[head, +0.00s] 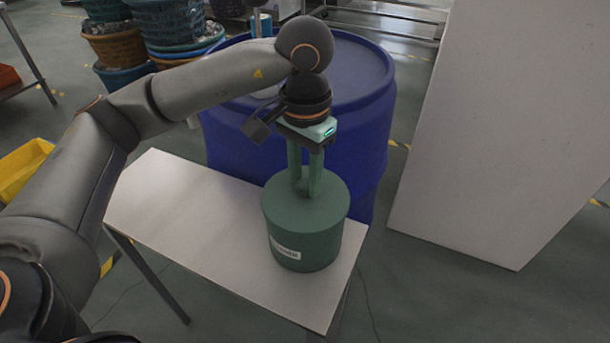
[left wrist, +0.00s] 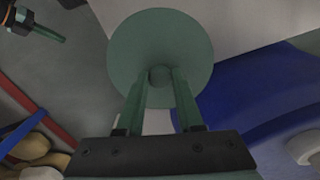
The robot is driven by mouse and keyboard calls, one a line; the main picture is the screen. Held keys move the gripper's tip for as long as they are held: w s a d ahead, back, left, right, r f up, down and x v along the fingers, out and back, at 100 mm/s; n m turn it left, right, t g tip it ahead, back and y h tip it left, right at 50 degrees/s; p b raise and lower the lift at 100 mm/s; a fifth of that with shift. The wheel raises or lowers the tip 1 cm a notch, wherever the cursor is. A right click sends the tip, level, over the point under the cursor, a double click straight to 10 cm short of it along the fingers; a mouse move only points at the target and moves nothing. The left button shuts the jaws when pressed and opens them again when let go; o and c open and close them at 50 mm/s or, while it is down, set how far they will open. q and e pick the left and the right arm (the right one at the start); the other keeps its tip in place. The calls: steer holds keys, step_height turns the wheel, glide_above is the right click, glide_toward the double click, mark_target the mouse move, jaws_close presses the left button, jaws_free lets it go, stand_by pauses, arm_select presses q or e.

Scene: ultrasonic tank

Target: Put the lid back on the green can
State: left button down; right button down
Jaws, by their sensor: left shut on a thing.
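The green can (head: 318,242) stands upright on a small white table, with a white label on its front. Its green round lid (head: 279,201) covers the top and looks level and in line with the can. I cannot see a gap between them or tell whether the lid is fully seated. My left gripper (head: 306,187) points straight down, shut on the lid's small knob, which shows between the fingers in the left wrist view (left wrist: 160,74). In that view the lid (left wrist: 160,35) hides the can. My right gripper (left wrist: 46,32) seems to show at the upper left corner there, its opening unclear.
The white table (head: 190,215) has bare room left of the can. A large blue drum (head: 355,75) stands close behind it. A big pale panel (head: 510,130) is at the right, across a strip of floor. Stacked baskets (head: 115,45) stand at the back left.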

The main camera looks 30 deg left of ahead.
arm_select(q)
steer(key=shift+f+b, duration=0.15)
steer(key=shift+b, duration=0.4)
stand_by(1.1)
stand_by(0.3)
jaws_free()
stand_by(0.6)
steer(key=shift+r+p, duration=2.2)
steer(key=shift+r, duration=1.35)
steer(key=shift+c, duration=0.4)
